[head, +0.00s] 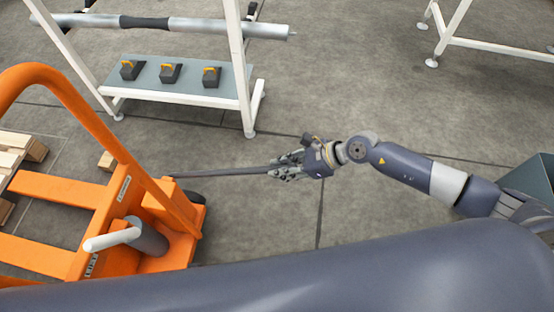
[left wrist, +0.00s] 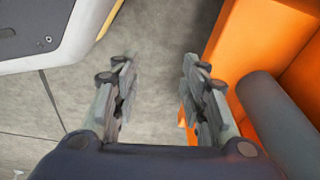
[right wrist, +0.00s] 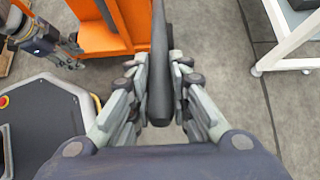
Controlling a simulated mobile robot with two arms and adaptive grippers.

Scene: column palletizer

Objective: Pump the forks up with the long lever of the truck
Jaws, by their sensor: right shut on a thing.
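The orange truck (head: 125,190) stands at the left in the head view, with its tall hoop handle and flat forks (head: 62,190) low down. Its long dark lever (head: 225,171) sticks out to the right, nearly level in the picture. My right gripper (head: 285,168) is shut on the lever's outer end. In the right wrist view the lever (right wrist: 159,65) runs between the fingers (right wrist: 158,95). My left gripper (left wrist: 158,85) is open and empty beside the truck's orange body (left wrist: 275,55); it is outside the head view but shows in the right wrist view (right wrist: 62,48).
A grey cylinder with a pale rod (head: 148,238) stands on the truck. A white rack (head: 240,85) with a shelf of three dark blocks is behind the lever. Wooden pallet parts (head: 18,150) lie at far left. The floor (head: 340,100) beyond my right arm is clear.

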